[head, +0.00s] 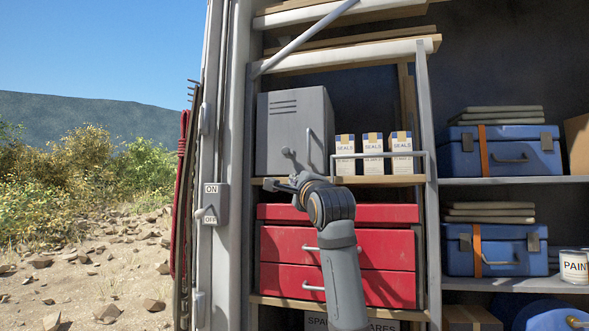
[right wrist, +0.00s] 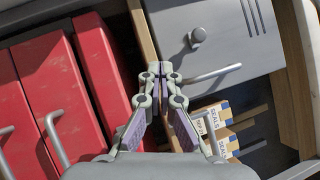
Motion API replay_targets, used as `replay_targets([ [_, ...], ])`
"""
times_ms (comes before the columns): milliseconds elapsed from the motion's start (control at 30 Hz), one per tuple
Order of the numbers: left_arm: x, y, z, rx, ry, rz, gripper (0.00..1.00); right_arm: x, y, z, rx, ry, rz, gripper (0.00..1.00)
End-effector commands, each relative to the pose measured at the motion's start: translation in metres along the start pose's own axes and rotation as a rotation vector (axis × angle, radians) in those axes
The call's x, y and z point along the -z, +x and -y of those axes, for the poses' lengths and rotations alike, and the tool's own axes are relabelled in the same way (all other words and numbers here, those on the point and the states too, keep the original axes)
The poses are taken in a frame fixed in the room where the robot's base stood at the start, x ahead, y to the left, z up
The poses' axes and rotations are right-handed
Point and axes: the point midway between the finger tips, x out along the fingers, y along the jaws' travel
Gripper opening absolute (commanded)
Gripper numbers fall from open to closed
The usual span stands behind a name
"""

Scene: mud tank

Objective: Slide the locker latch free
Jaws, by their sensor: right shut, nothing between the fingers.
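The grey locker (head: 290,112) stands on a wooden shelf, with vent slots at its top and a bar handle (head: 309,145) on its front. A small round grey knob (head: 288,153), which looks like the latch, sticks out low on the front. In the right wrist view the locker (right wrist: 236,32) is at the upper right, with the knob (right wrist: 197,36) and handle (right wrist: 212,75). My right gripper (head: 274,184) is at the shelf edge, just below the knob. Its fingertips (right wrist: 160,68) are together and empty, apart from the knob. My left gripper is out of view.
A red drawer unit (head: 285,246) stands below the shelf (head: 370,180). Several SEALS boxes (head: 372,155) stand right of the locker behind a metal rail (head: 420,154). Blue cases (head: 505,152) fill shelves further right. An ON/OFF switch (head: 211,205) is on the left post.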

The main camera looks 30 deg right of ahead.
Motion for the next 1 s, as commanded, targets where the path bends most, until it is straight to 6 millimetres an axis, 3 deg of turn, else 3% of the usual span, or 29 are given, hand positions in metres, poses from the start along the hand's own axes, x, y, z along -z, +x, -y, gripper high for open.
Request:
replay_targets([
  [33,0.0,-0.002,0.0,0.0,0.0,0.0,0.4,0.001,-0.008,0.025,0.033,0.043,0.001,0.0],
  [133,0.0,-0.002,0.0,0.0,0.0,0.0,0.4,0.002,-0.018,0.05,0.067,0.098,0.003,0.0],
  [533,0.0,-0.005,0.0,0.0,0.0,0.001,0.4,0.002,-0.018,0.056,0.075,0.113,0.004,0.0],
  [667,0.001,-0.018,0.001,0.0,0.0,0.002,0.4,0.001,-0.002,0.06,0.072,0.113,0.003,0.0],
  [1000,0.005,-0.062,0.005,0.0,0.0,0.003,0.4,0.001,0.061,0.066,0.072,0.112,0.003,0.0],
])
